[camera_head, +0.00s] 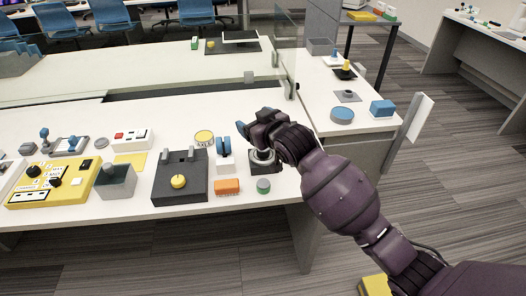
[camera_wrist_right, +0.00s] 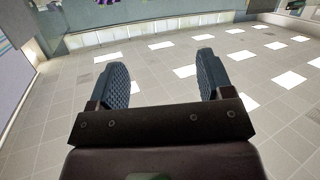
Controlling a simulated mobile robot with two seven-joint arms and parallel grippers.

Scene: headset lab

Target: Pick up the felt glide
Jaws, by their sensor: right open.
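I cannot tell for sure which item is the felt glide. A small round grey piece with a green band (camera_head: 263,186) lies near the front edge of the white table, right of an orange block, and may be it. My right gripper (camera_head: 246,130) is above the table, farther back than this piece and apart from it. In the right wrist view my right gripper (camera_wrist_right: 162,78) is open, its two dark blue fingers spread with nothing between them. That view shows only a room surface with bright panels, no table items. My left gripper is not in view.
On the table (camera_head: 250,204) stand an orange block (camera_head: 227,186), a black box with a yellow knob (camera_head: 178,182), a yellow round tin (camera_head: 204,138) and a yellow control panel (camera_head: 45,185). A side table at right holds a blue disc (camera_head: 342,115) and a blue block (camera_head: 382,108).

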